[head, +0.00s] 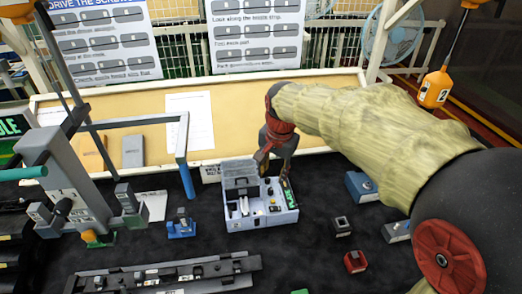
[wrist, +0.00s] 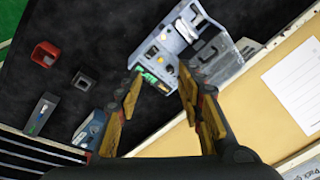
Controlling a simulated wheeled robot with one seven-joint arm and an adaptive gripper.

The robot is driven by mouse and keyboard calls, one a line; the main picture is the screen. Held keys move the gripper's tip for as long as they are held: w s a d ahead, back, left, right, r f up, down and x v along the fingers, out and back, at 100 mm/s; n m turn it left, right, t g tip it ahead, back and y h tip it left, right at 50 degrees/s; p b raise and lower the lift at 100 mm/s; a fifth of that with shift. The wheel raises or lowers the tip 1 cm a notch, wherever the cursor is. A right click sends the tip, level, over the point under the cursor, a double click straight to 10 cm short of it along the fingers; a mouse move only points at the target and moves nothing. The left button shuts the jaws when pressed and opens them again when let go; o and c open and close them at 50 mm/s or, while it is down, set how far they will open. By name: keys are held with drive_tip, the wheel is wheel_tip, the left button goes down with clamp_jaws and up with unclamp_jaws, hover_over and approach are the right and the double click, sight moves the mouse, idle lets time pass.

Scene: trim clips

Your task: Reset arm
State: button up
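My gripper (head: 277,150) hangs from my sleeved arm over the back right of a light grey box (head: 262,222) on the dark table. In the wrist view my gripper (wrist: 158,88) has its two fingers spread apart, with nothing seen held between them. The grey box (wrist: 225,62) lies beyond the fingertips, with small parts in its compartments. A green strip (head: 288,193) sits at the box's right side, below the gripper. Whether a fingertip touches the box cannot be told.
A long rail fixture (head: 165,275) lies at the front. A blue block (head: 360,185), a dark block (head: 341,227) and a red block (head: 355,261) stand at right. A grey and blue frame (head: 70,180) rises at left. A yellow hanging tool (head: 434,90) is at upper right.

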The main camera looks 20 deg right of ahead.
drive_tip(key=s+f+n+t+b, duration=0.1)
drive_tip(key=s+n+t+b, duration=0.2)
drive_tip(key=s+n, duration=0.6)
drive_tip(key=s+b, duration=0.1)
drive_tip(key=s, duration=1.4)
drive_tip(key=shift+s+f+n, duration=0.2)
drive_tip(key=shift+f+n, duration=0.1)
idle(1.0)
